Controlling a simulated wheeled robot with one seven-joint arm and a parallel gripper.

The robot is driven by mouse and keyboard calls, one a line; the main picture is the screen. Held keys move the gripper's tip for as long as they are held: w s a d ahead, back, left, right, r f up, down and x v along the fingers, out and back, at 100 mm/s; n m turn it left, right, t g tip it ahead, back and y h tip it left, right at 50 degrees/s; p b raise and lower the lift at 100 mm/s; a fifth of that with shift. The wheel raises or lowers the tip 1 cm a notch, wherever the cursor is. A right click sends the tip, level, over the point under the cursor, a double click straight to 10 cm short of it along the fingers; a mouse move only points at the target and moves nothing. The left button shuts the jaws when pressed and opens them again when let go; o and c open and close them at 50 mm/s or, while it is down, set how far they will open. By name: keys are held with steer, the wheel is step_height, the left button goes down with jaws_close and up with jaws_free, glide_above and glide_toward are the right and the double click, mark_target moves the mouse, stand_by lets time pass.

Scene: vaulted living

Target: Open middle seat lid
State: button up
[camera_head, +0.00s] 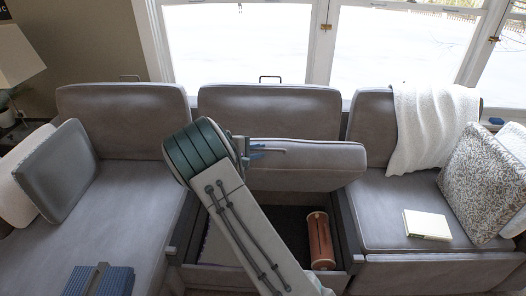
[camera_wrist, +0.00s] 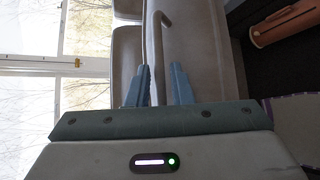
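The middle seat lid (camera_head: 320,158) is raised and tilted up in front of the middle backrest, above an open storage box (camera_head: 338,268). It also fills the middle of the wrist view (camera_wrist: 205,50). My gripper (camera_head: 258,153) is at the left part of the lid's raised edge, with my arm crossing in front. In the wrist view, its two blue fingers (camera_wrist: 160,88) are apart, with a gap between them beside the lid's edge. I cannot tell whether they touch the lid. A thin metal handle-like bar shows by the fingers.
A reddish-brown cylinder (camera_head: 321,240) lies in the open box and shows in the wrist view (camera_wrist: 285,22). The right seat holds a book (camera_head: 427,224), a patterned cushion (camera_head: 480,185) and a white throw (camera_head: 425,125). The left seat holds a grey cushion (camera_head: 58,170) and blue folded cloth (camera_head: 100,281).

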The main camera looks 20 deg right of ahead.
steer(key=b+v, duration=0.1)
steer(key=v, duration=1)
steer(key=shift+r, duration=0.1)
steer(key=s+d+r+m+g+y, duration=0.3)
steer(key=s+d, duration=0.3)
steer(key=s, duration=0.1)
steer(key=s+r+m+y, duration=0.2)
steer(key=s+y, duration=0.3)
steer(key=s, duration=0.9)
steer(key=s+r+m+y, duration=0.2)
steer(key=s+m+y, duration=0.2)
steer(key=s, duration=1)
steer(key=shift+d+y, duration=0.15)
steer(key=shift+y, duration=0.35)
